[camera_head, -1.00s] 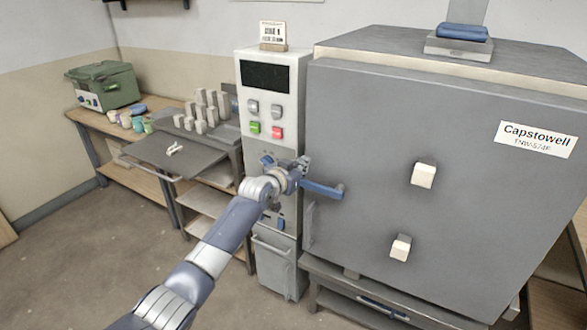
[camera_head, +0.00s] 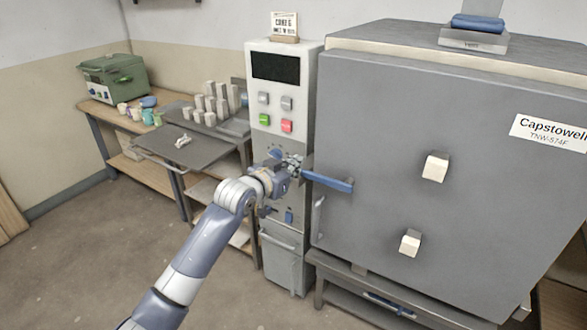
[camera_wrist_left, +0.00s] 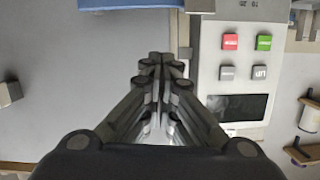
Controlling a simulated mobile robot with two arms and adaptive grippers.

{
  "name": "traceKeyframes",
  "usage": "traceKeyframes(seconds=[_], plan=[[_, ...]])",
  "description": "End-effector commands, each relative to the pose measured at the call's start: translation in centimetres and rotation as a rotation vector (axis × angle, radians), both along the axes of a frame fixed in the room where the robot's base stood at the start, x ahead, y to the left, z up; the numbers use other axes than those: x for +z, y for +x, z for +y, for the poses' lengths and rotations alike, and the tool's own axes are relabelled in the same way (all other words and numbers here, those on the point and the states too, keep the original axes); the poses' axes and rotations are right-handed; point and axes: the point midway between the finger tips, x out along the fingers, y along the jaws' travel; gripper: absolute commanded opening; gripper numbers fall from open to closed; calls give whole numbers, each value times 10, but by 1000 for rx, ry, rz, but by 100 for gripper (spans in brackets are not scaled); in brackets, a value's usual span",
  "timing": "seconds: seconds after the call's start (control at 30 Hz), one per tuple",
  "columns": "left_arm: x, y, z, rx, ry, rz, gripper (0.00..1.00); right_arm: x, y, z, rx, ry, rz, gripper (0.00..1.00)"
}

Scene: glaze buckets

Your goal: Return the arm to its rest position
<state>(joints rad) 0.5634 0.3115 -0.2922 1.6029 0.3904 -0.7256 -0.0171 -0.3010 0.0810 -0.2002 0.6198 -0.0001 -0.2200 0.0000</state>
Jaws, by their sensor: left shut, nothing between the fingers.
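My left arm comes in from the bottom of the head view. My left gripper (camera_head: 292,165) is in front of the control panel (camera_head: 279,100), just left of the kiln door's blue handle (camera_head: 328,181). In the left wrist view, its fingers (camera_wrist_left: 162,62) are together with nothing between them. The panel's red and green buttons show there to the right of the fingers. I cannot tell in the head view whether the gripper touches the handle or panel. My right gripper is in neither view.
The large grey kiln (camera_head: 400,120) fills the right side, its door closed. A workbench (camera_head: 125,134) at the left holds a green box (camera_head: 113,76), small cups and pale posts (camera_head: 211,104). A grey tray (camera_head: 165,152) juts from the bench. The floor (camera_head: 90,260) at lower left is clear.

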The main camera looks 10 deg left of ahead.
Motion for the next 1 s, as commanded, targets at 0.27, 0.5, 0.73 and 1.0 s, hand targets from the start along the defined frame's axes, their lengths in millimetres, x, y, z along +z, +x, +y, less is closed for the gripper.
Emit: traceKeyframes(seconds=[0.27, 0.5, 0.73, 1.0], plan=[[0, -2, 1, 0, 0, 0, 0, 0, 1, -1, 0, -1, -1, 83], [-22, -2, 4, 11, 1, 30, 0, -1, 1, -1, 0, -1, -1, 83], [-165, -24, 24, 78, 13, 212, 0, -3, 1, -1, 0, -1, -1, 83], [-353, -109, 47, 148, 58, 462, 0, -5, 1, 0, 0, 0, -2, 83]])
